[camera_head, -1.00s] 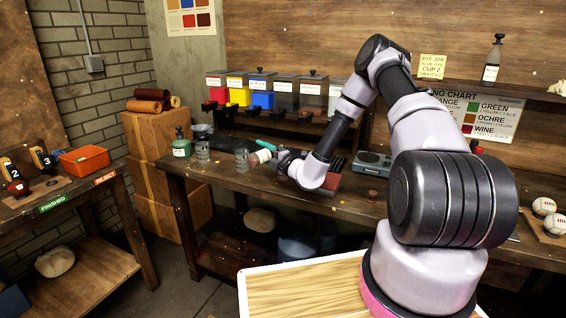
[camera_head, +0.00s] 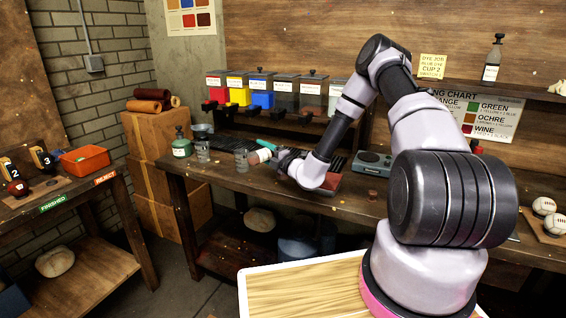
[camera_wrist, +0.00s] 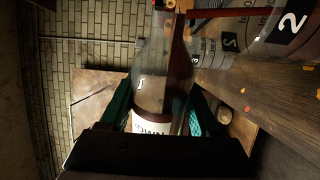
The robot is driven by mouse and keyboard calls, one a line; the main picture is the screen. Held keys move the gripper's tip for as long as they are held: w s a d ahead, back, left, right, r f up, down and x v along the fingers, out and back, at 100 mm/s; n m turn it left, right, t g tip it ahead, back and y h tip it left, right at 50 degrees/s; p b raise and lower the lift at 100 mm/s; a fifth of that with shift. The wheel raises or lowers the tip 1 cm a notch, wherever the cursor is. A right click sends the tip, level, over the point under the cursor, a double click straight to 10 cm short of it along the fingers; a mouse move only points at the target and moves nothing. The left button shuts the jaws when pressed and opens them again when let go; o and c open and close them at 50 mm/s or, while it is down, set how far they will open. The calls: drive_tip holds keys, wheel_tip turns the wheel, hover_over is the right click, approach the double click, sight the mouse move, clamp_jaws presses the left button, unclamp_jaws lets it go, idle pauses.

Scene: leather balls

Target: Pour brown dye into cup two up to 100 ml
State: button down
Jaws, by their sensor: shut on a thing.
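My gripper (camera_wrist: 165,115) is shut on a clear bottle (camera_wrist: 155,85) with a white label ending in "OWN". The bottle is tipped well over, with brown liquid along its right side in the wrist view. Its neck points toward a clear cup marked 2 (camera_wrist: 290,25). A thin dark red streak (camera_wrist: 222,13) runs from near the mouth toward that cup; I cannot tell whether it is pouring dye. The fill level is unclear. In the head view the bottle (camera_head: 259,157) is beside the nearer clear cup (camera_head: 241,160); my fingers are mostly hidden.
Another clear cup (camera_head: 202,152) and a green bottle (camera_head: 181,147) stand to the left on the workbench (camera_head: 225,180). Coloured dye bins (camera_head: 262,93) line the back. A grey scale-like device (camera_head: 371,163) and a small brown stopper (camera_head: 373,195) are to the right.

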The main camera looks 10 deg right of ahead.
idle(0.9)
drive_tip(key=f+n, duration=0.1)
drive_tip(key=n, duration=0.4)
drive_tip(key=f+n, duration=0.1)
drive_tip(key=n, duration=0.4)
drive_tip(key=a+f+n+g+b, duration=0.1)
drive_tip(key=n, duration=0.4)
drive_tip(key=shift+s+f+y, duration=0.3)
drive_tip(key=shift+f, duration=0.1)
drive_tip(key=shift+s+a+n+b, duration=0.15)
drive_tip(key=shift+a+n+b, duration=0.15)
drive_tip(key=shift+n, duration=0.7)
drive_tip(key=shift+s+a+f+n, duration=0.1)
drive_tip(key=shift+a+f+n, duration=0.05)
drive_tip(key=shift+n, duration=0.75)
